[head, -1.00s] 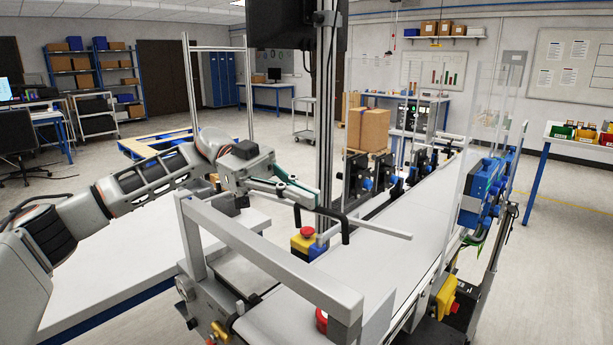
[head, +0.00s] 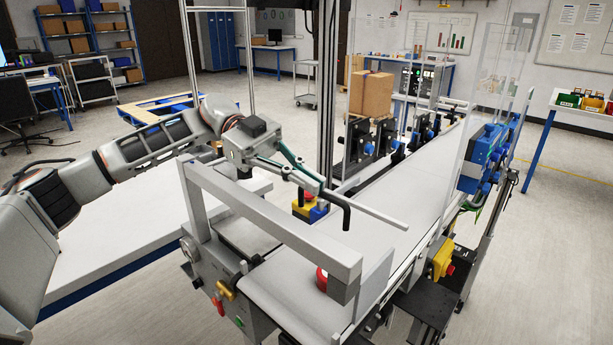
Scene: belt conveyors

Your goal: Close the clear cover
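The clear cover shows mainly as a pale edge rod (head: 380,216) above the near end of the conveyor. Its transparent sheet is hard to make out. A bent black handle (head: 346,214) joins that rod. My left gripper (head: 321,184) reaches in from the left, over the pale metal frame. Its fingers come together at the handle's upper end and look shut on it. The rod and handle are still above the belt, apart from it. My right gripper is out of view.
The white conveyor belt (head: 412,197) runs away to the back right. A pale frame bar (head: 270,225) crosses its near end. Red-yellow stop button (head: 306,202) stands below the gripper. Tall clear panels (head: 505,65) stand farther along. A white table (head: 110,235) lies at left.

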